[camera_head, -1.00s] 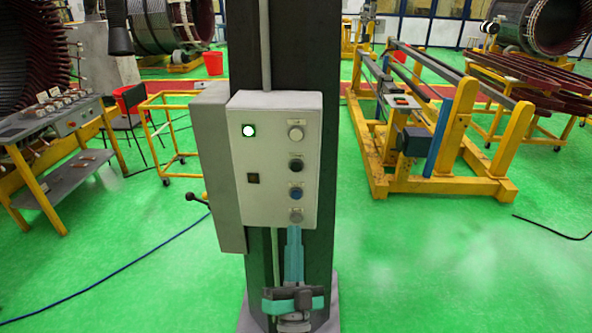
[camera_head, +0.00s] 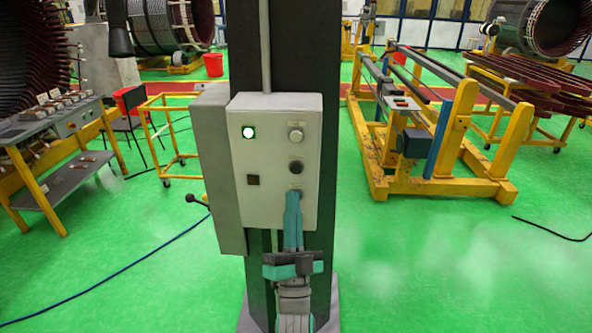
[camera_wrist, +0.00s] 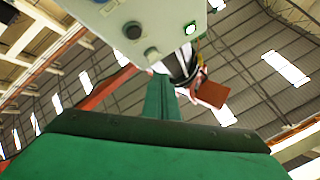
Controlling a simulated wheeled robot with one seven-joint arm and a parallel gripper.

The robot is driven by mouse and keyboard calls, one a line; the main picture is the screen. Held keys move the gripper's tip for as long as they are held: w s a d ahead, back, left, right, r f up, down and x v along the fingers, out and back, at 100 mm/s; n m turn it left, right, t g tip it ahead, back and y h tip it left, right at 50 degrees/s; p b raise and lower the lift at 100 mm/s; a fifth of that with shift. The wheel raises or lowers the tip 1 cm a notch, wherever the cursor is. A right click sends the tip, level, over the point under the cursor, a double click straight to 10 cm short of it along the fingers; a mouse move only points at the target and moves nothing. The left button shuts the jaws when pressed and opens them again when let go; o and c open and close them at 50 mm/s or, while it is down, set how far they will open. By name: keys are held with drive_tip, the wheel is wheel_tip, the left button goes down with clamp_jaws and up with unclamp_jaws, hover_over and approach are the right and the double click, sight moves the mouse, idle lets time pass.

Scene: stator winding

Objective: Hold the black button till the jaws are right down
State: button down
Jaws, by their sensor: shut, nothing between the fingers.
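The black button (camera_head: 296,166) is on the front of a pale control box, in the right-hand column below a white button (camera_head: 296,134). My gripper (camera_head: 293,196) is shut and empty, its teal fingers pointing up in front of the box. Its tips are a little below the black button and do not cover it. The fingers hide the lower buttons of the column. In the wrist view the black button (camera_wrist: 132,30) shows at upper left of the shut fingertips (camera_wrist: 160,72). I cannot tell how far the tips stand off the panel.
The control box (camera_head: 270,205) hangs on a dark column (camera_head: 325,60). A lever with a dark knob (camera_head: 191,198) sticks out on the left. Green floor is open around the column.

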sight(296, 169)
drive_tip(key=shift+w, duration=3.95)
drive_tip(key=shift+w, duration=0.1)
drive_tip(key=shift+w, duration=0.35)
drive_tip(key=shift+w, duration=0.35)
idle(0.8)
drive_tip(key=shift+s, duration=0.1)
idle(2.1)
drive_tip(key=shift+s, duration=0.7)
